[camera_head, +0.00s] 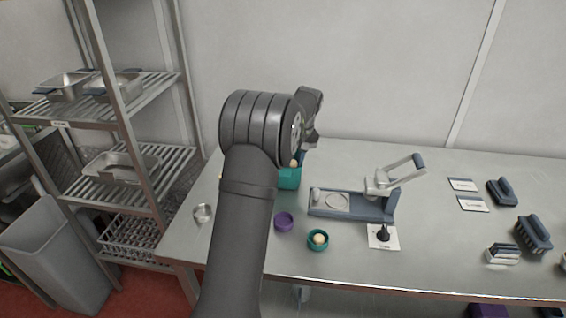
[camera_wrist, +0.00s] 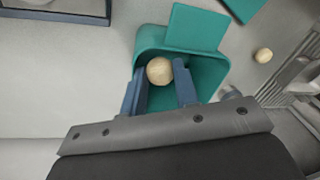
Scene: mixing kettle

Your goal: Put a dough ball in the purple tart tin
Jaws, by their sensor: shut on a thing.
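My gripper (camera_wrist: 158,74) is shut on a pale dough ball (camera_wrist: 159,70), held between its two blue-grey fingers. In the wrist view the ball shows over the open teal tub (camera_wrist: 210,77); its exact height cannot be told. In the head view the held ball (camera_head: 294,163) shows at the teal tub's top (camera_head: 289,180), partly behind my arm. The purple tart tin (camera_head: 284,222) stands on the table in front of the tub and looks empty. A teal tart tin (camera_head: 318,246) to its right holds a dough ball (camera_head: 319,238).
A press with a raised lever (camera_head: 380,190) stands right of the tub. A dark stamp (camera_head: 382,233) on a white card stands in front of it. A small metal cup (camera_head: 203,212) is at left. Another ball (camera_wrist: 263,55) lies beside the tub. Brushes and cards occupy the right side.

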